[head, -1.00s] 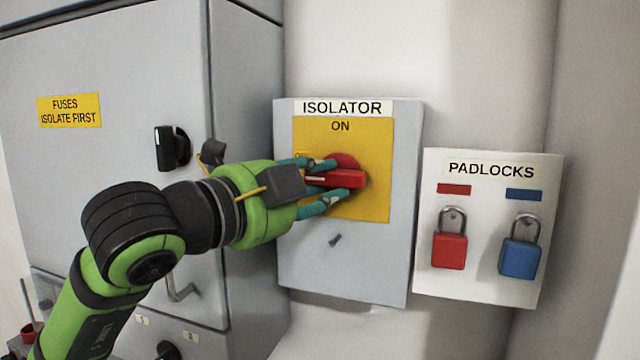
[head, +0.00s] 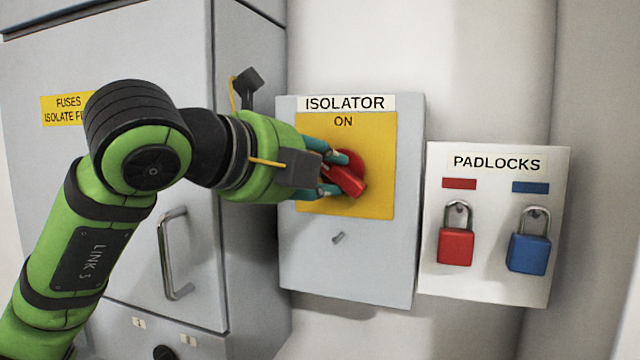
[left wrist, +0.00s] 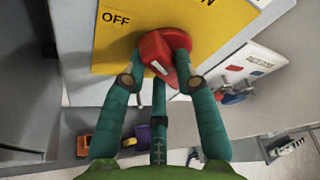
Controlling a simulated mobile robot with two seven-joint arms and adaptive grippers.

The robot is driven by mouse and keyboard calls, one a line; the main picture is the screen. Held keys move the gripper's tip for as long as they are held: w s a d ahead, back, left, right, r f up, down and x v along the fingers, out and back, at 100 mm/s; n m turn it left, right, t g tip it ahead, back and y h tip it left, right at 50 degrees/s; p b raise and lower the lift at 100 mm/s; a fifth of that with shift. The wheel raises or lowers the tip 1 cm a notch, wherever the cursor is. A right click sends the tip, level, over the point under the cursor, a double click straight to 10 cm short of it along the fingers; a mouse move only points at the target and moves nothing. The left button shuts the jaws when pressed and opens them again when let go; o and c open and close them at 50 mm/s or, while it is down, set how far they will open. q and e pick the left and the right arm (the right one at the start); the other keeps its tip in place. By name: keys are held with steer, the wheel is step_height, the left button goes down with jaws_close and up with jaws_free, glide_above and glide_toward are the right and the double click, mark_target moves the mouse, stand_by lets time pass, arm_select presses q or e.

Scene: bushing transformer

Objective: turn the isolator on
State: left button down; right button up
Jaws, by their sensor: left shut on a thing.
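The isolator is a light grey box (head: 300,262) on the wall with a yellow plate (head: 378,135) marked ON at the top. Its red rotary handle (head: 349,181) is tilted, sloping from upper left to lower right. My left gripper (head: 335,172) reaches in from the left, and its teal fingers are shut on the handle. In the left wrist view the red handle (left wrist: 165,55) sits between the fingers, with a white mark on it. The OFF label (left wrist: 116,19) shows there; in the head view my gripper hides it. My right gripper is not in view.
A padlock board (head: 490,280) with a red padlock (head: 455,246) and a blue padlock (head: 528,253) hangs right of the isolator. A grey cabinet (head: 245,60) with a metal door handle (head: 168,255) stands at left, behind my arm. The wall above the isolator is clear.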

arm_select(q)
steer(key=m+y, duration=0.1)
steer(key=m, duration=0.1)
steer(key=m+y+b, duration=0.1)
steer(key=m, duration=0.1)
steer(key=shift+s+d+y, duration=0.1)
steer(key=shift+d+y, duration=0.2)
steer(key=m+y+b, duration=0.1)
steer(key=m+y, duration=0.1)
steer(key=m, duration=0.1)
steer(key=shift+d+r, duration=0.1)
steer(key=shift+d, duration=0.1)
steer(key=shift+m, duration=0.3)
steer(key=c, duration=0.9)
jaws_free()
steer(key=shift+c, duration=0.2)
steer(key=shift+s, duration=0.15)
steer(key=shift+r, duration=0.15)
